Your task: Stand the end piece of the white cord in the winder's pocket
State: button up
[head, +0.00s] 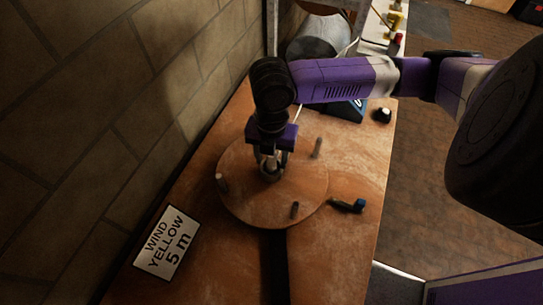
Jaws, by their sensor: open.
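The winder (242,195) is a round wooden disc with several short pegs standing near its rim. My gripper (270,166) points straight down over the middle of the disc. Its jaws are open around or just above a small pale piece (270,174) at the hub. I cannot tell whether this piece is the cord's end piece or part of the pocket, or whether the jaws touch it. A thin pale cord (298,113) shows behind my wrist, partly hidden by my arm. The pocket itself is not clearly visible.
A sign (167,243) reading "WIND YELLOW 5 m" lies at the left. Behind are a grey drum (317,47), a blue box (346,111) and a black knob (382,115). A brick wall (110,100) borders the left.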

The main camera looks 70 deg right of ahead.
notch_tip(320, 180, up, 8)
jog(key=shift+f, duration=0.15)
dwell(0.7)
